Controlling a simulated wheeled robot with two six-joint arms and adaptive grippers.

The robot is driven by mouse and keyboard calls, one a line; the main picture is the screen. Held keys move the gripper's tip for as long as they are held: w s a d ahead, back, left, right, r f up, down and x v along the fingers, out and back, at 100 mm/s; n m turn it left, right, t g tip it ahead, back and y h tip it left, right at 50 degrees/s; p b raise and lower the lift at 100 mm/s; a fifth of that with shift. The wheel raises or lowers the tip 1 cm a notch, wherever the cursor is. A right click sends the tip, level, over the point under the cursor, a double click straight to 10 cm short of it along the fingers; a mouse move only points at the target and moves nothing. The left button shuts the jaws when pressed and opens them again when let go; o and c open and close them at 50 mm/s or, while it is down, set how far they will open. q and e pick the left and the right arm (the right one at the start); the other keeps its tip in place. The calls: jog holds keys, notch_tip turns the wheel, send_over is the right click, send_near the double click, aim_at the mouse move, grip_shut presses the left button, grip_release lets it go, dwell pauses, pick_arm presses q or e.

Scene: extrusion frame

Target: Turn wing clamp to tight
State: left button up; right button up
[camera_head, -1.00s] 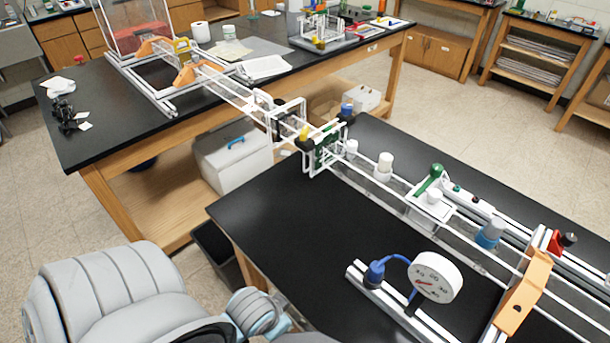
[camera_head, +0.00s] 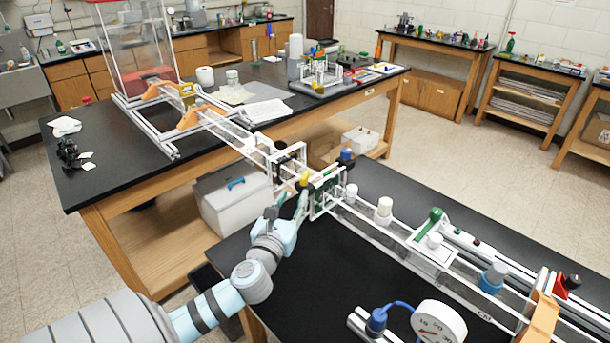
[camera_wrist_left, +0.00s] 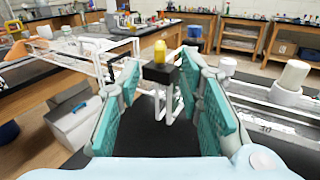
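Contact with the knob cannot be told. My right gripper is not in view.
A blue knob (camera_head: 346,155) and a dark green plate (camera_head: 322,192) stand close to the clamp.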

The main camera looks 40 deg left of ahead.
aim_at(303, 180)
pick_arm(q)
jog(key=x, duration=1.1)
jog(key=shift+w, duration=0.1)
jog(key=shift+c, duration=0.4)
grip_shut()
